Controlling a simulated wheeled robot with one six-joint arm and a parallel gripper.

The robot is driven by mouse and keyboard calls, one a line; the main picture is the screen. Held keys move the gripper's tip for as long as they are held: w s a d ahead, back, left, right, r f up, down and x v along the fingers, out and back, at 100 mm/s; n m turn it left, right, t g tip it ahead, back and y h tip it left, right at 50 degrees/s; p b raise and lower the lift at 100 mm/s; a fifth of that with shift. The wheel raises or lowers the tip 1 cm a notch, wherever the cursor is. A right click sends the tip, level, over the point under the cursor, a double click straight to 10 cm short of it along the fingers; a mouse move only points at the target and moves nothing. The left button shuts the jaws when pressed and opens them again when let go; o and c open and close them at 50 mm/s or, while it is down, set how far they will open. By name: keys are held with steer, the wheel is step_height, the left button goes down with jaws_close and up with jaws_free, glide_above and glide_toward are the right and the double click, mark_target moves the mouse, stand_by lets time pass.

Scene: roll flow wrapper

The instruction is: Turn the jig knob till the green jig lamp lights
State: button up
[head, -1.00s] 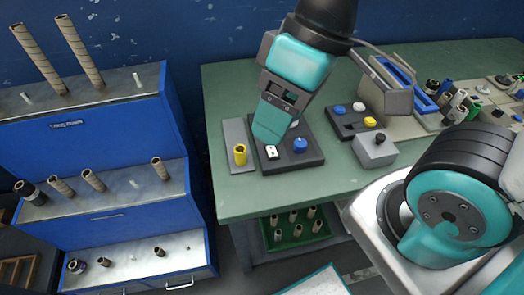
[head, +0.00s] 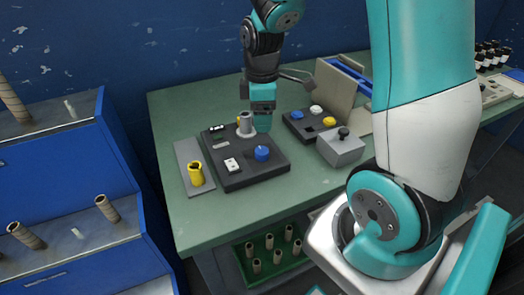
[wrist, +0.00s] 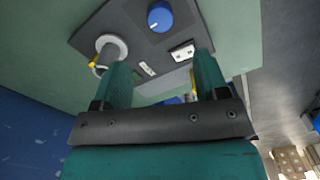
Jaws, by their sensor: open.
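The jig (head: 270,172) is a dark grey plate on the green bench. Its round blue knob (head: 262,153) sits at the right part of the plate. The knob also shows at the top of the wrist view (wrist: 160,15), with a small white mark. My gripper (head: 262,124) is above the jig, behind the knob in the head view. I see no lit green lamp on the jig; I cannot tell which small part is the lamp.
A white-faced socket piece (head: 232,164) and an upright grey cylinder (head: 245,122) are on the jig close to the knob. A button panel (head: 310,122) and a grey box with a black knob (head: 342,146) are to the right.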

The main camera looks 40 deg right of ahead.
mark_target(262, 150)
step_height(262, 150, down, 11)
steer(key=shift+f+b, duration=0.1)
steer(key=shift+b, duration=0.3)
steer(key=c, duration=0.9)
